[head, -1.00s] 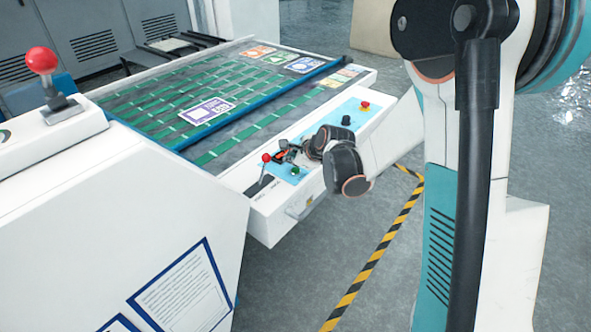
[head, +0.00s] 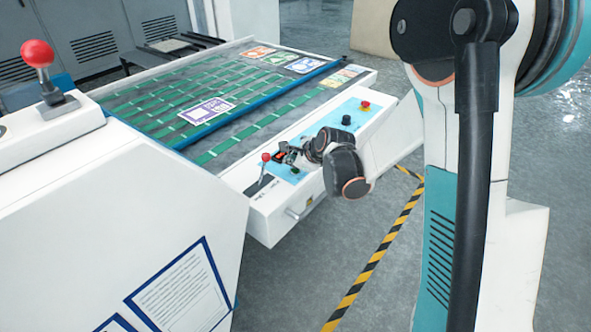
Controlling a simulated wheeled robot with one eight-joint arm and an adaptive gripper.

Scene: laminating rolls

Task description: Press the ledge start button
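The ledge (head: 262,215) is a white front edge of the machine with a light blue control panel (head: 298,178) on it. A small green button (head: 295,170) sits on the panel near its left end; it looks dark and is partly hidden by my gripper. My gripper (head: 281,153) is low over the panel, just above and left of the green button in the picture. Whether it touches the button cannot be told. Its fingers are small and dark, so open or shut is unclear.
A red-knobbed lever (head: 265,158) stands close left of my gripper. A black knob (head: 346,120) and a red button (head: 365,105) are farther right on the ledge. The green-striped belt (head: 240,90) lies behind. A larger red-knobbed lever (head: 38,55) stands on the white housing at left.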

